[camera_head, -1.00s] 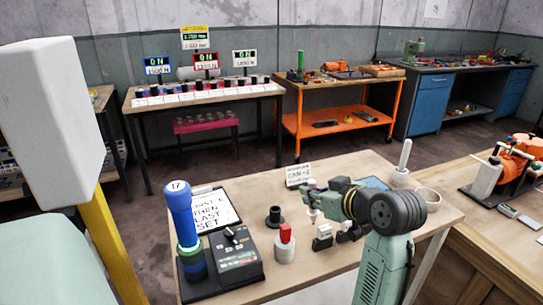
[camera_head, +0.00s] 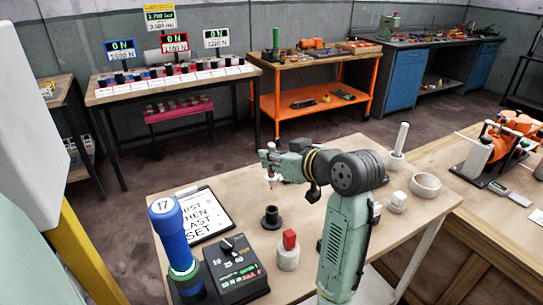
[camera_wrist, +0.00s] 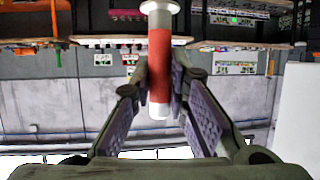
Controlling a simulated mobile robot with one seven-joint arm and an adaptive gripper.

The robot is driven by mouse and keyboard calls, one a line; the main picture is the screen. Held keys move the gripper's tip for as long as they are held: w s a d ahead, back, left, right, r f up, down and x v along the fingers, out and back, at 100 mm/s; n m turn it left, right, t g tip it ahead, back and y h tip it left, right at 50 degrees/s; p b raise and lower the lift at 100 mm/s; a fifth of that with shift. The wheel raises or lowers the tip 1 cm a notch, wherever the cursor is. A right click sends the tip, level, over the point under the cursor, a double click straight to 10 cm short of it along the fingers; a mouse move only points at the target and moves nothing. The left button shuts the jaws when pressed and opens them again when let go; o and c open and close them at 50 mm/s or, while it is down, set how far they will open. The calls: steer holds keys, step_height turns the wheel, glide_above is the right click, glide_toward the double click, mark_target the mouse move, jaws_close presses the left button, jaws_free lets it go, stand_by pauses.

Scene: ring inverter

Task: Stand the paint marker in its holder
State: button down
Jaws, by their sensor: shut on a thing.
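My gripper (camera_head: 269,164) is raised over the far edge of the near table in the head view. In the wrist view my gripper (camera_wrist: 160,95) is shut on the paint marker (camera_wrist: 160,65), with a finger on each side. The marker has a red body and pale ends, and its wider pale end is at the top of that view. In the head view the marker is too small to make out well. A black flanged cylinder (camera_head: 272,217) and a white cylinder (camera_head: 288,259) with a red top stand below my gripper; I cannot tell which is the holder.
A white post (camera_head: 400,140) and white ring (camera_head: 425,184) are at right. My arm hides part of the table.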

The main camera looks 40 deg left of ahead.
steer(key=shift+d, duration=0.15)
step_height(320, 180, down, 10)
steer(key=b, duration=0.7)
steer(key=shift+f, duration=0.2)
steer(key=shift+f, duration=0.2)
stand_by(0.5)
steer(key=c, duration=1.5)
jaws_free()
steer(key=v, duration=1.2)
steer(key=shift+s, duration=0.1)
steer(key=shift+f, duration=0.1)
